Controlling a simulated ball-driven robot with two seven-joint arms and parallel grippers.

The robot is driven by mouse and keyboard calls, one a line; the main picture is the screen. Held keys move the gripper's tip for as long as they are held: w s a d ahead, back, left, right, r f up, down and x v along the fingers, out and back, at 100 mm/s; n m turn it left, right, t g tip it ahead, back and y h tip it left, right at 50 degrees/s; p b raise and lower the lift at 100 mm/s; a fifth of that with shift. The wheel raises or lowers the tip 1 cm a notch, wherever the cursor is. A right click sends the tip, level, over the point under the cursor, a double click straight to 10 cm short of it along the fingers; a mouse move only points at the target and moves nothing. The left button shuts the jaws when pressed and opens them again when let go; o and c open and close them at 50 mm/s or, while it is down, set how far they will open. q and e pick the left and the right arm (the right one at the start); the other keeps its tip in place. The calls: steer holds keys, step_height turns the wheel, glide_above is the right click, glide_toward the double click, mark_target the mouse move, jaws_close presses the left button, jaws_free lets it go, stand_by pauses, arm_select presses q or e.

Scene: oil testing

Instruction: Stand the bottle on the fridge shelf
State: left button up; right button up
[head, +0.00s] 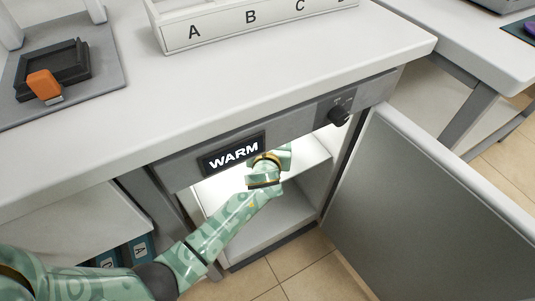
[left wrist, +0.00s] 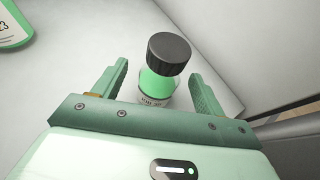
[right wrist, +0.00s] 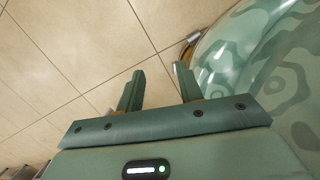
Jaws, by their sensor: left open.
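The bottle (left wrist: 158,78) has a black ribbed cap and a green label, and it stands on the white fridge shelf (left wrist: 100,62). My left gripper (left wrist: 158,85) is open, with one finger on each side of the bottle and visible gaps between. In the head view my left gripper (head: 273,160) reaches into the open fridge (head: 285,210) below the WARM display, and the bottle is hidden there. My right gripper (right wrist: 157,88) is open and empty above the tiled floor, out of the head view.
The fridge door (head: 420,215) stands open to the right. The white counter (head: 230,85) overhangs the fridge, with a lettered rack (head: 245,22) on top. Another green-labelled item (left wrist: 14,27) lies at upper left in the left wrist view.

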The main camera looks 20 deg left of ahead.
arm_select(q)
steer(key=p+v, duration=0.3)
steer(key=v, duration=0.2)
steer(key=shift+s+d+r, duration=0.15)
steer(key=shift+s+r, duration=0.1)
steer(key=shift+r, duration=0.05)
steer(key=shift+p+v, duration=0.5)
steer(key=shift+v, duration=0.55)
steer(key=shift+s+f, duration=0.1)
steer(key=shift+s, duration=0.2)
arm_select(e)
steer(key=s+f+m+g+y, duration=0.1)
steer(key=s+f+m, duration=0.1)
steer(key=s, duration=1.2)
steer(key=shift+d+f, duration=0.35)
steer(key=shift+f, duration=0.1)
